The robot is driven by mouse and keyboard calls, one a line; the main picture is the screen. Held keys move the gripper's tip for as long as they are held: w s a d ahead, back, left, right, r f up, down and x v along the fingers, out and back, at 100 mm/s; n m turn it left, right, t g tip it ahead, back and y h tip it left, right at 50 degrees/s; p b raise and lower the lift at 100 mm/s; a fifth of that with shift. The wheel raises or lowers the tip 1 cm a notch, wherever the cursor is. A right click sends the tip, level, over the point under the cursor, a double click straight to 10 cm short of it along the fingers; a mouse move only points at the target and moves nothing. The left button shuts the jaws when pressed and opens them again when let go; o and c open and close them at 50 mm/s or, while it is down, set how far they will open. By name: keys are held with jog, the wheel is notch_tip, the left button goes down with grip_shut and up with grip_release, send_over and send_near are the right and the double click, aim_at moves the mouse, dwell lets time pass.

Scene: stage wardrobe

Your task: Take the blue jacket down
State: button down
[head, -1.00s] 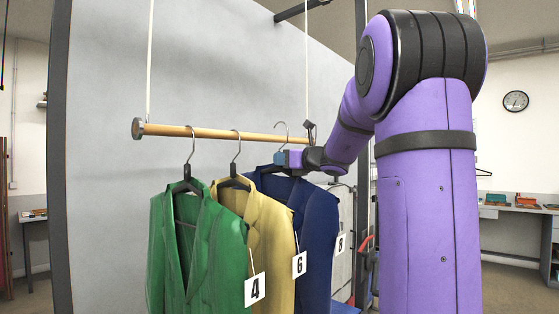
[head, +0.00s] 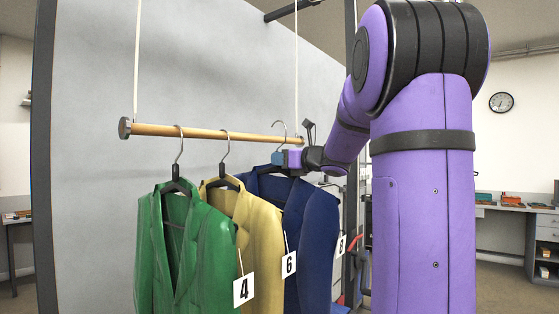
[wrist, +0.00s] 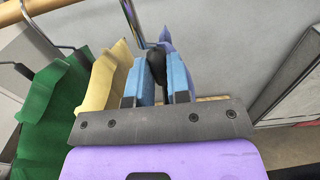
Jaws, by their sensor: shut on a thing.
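The blue jacket (head: 308,215) hangs at the right end of the row, tag 8 at its side. My gripper (head: 280,158) is at its collar, below the wire hook (head: 279,125). In the wrist view, the blue fingertips (wrist: 156,80) are shut on the black hanger neck (wrist: 155,62). A little of the blue jacket (wrist: 167,42) shows behind them; the rest is hidden.
A yellow jacket (head: 255,225), tag 6, hangs close to the left of the blue one. A green jacket (head: 185,240), tag 4, hangs left of that. A grey panel (head: 90,120) stands behind the rail. A wall clock (head: 501,102) and workbench (head: 510,207) are far right.

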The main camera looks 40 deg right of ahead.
jog(key=s+d, duration=0.3)
jog(key=s, duration=1.9)
jog(key=s+d, duration=0.3)
jog(key=s, duration=2)
jog(key=shift+s+d, duration=0.2)
jog(key=shift+s, duration=0.05)
